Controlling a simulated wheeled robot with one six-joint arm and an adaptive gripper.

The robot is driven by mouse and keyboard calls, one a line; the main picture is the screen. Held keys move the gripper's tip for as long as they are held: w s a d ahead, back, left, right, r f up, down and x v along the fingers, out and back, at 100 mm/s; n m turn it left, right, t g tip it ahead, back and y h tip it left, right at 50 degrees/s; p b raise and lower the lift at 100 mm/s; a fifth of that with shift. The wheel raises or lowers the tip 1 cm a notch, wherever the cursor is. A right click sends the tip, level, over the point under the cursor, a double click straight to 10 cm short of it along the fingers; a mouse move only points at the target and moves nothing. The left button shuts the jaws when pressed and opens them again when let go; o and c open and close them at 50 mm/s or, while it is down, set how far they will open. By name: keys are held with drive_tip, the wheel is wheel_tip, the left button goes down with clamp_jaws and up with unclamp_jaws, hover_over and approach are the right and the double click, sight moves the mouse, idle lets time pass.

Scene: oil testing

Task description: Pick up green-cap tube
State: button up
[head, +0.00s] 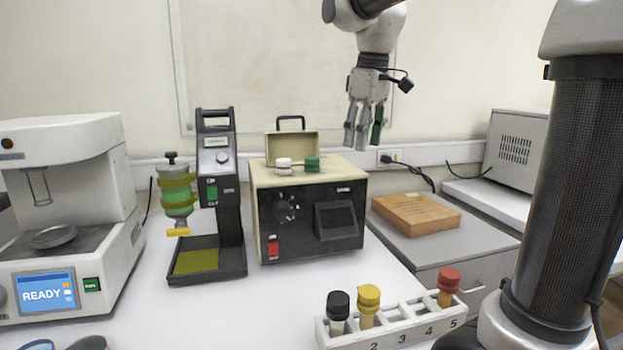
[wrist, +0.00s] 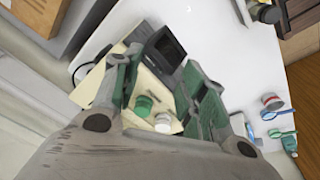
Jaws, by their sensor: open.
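The green cap (head: 312,163) shows on top of the cream and black tester box (head: 350,180), right of a white cap (head: 283,165). Any tube body below it is hidden in the box. My gripper (head: 364,136) hangs fingers down, above the back right of the box, apart from the cap. It is open and empty. In the wrist view the green cap (wrist: 143,105) and the white cap (wrist: 163,123) lie in the gap between the fingers of my gripper (wrist: 160,90), with the green one nearer the left finger.
A white numbered rack (head: 402,328) in front holds black-, yellow- and red-capped tubes. The box's raised lid (head: 291,146) and handle stand behind the caps. A black stand (head: 218,200) with a green vessel is left, and a wooden block (head: 416,213) right. The table's middle is clear.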

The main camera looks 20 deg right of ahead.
sight(312, 158)
drive_tip(key=w+a+n, duration=0.1)
drive_tip(key=w+a, duration=0.1)
drive_tip(key=w, duration=0.2)
drive_tip(key=w+a+n+g, duration=0.1)
drive_tip(key=w+a+n, duration=0.1)
drive_tip(key=w+a, duration=0.1)
drive_tip(key=w+a+n, duration=0.1)
drive_tip(key=w+a, duration=0.2)
drive_tip(key=w, duration=0.3)
drive_tip(key=shift+a+f+g, duration=0.15)
drive_tip(key=shift+a+g, duration=0.05)
drive_tip(key=shift+g, duration=0.2)
drive_tip(key=shift+w+a+f, duration=0.15)
drive_tip(key=shift+f, duration=0.05)
drive_tip(key=f, duration=0.7)
drive_tip(key=shift+d+f, duration=0.2)
drive_tip(key=shift+d, duration=0.2)
drive_tip(key=shift+c, duration=0.2)
clamp_jaws()
